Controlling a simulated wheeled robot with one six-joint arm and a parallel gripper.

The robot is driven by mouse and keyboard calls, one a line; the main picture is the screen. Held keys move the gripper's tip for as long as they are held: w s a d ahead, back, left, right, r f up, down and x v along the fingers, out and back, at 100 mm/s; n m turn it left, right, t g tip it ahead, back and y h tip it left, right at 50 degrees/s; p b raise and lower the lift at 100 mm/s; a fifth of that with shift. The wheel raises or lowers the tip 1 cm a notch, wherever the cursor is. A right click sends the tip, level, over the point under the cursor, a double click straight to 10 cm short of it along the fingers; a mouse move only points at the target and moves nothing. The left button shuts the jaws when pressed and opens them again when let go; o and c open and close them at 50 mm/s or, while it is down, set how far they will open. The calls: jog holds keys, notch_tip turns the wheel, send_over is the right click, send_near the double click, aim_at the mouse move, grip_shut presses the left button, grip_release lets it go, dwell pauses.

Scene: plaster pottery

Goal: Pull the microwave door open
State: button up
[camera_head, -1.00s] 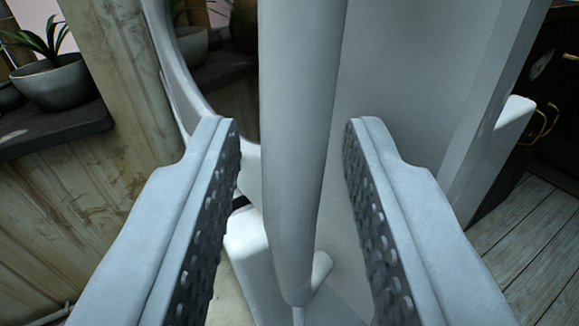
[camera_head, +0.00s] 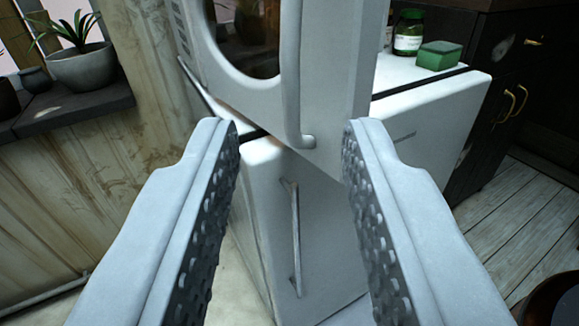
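The white microwave (camera_head: 341,90) fills the top middle, with part of its round dark window (camera_head: 243,40) on the left and its upper part cut off. Its pale vertical handle (camera_head: 292,75) runs down the front and bends into the panel at its lower end. My gripper (camera_head: 292,130) is open, its two studded fingers wide apart with nothing held. In the picture the handle's lower end shows between the fingertips, but it looks farther away than they are. I cannot tell whether the door stands ajar.
The microwave stands above a white cabinet (camera_head: 335,245) with a thin upright handle (camera_head: 295,238). A dark jar (camera_head: 408,35) and a green sponge box (camera_head: 440,54) sit on the white top. A potted plant (camera_head: 82,68) is on the left sill. Wooden floor (camera_head: 525,215) shows at right.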

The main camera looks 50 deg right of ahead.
jog(key=shift+v, duration=1.95)
jog(key=shift+a, duration=0.1)
